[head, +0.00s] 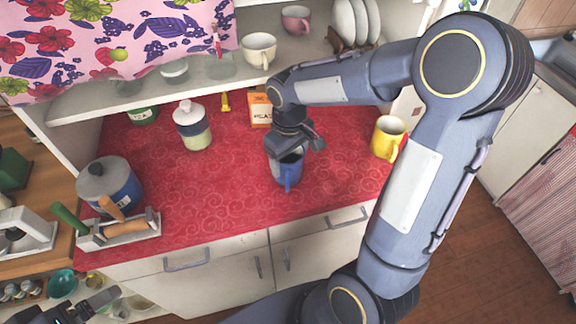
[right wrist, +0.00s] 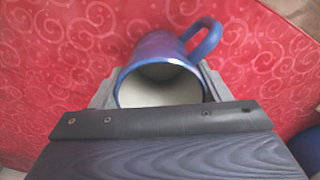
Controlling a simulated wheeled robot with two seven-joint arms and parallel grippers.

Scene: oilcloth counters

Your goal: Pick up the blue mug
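The blue mug (head: 288,172) stands on the red counter cloth below my right gripper (head: 290,152), which comes down over it from behind. Its handle faces the front of the counter. In the right wrist view the blue mug (right wrist: 160,44) shows its pale inside, with the handle at the upper right. The fingers of the right gripper (right wrist: 160,88) lie on either side of it, close to its walls. I cannot tell whether they press on it. My left gripper (head: 95,305) is only partly in view at the lower left corner; its fingers are unclear.
A yellow mug (head: 388,138) stands to the right. An orange box (head: 260,110) and a white-lidded jar (head: 192,125) stand behind. A grey-lidded blue pot (head: 110,185) and a tool holder (head: 125,230) are at left. A shelf (head: 200,83) overhangs the back. The front middle is clear.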

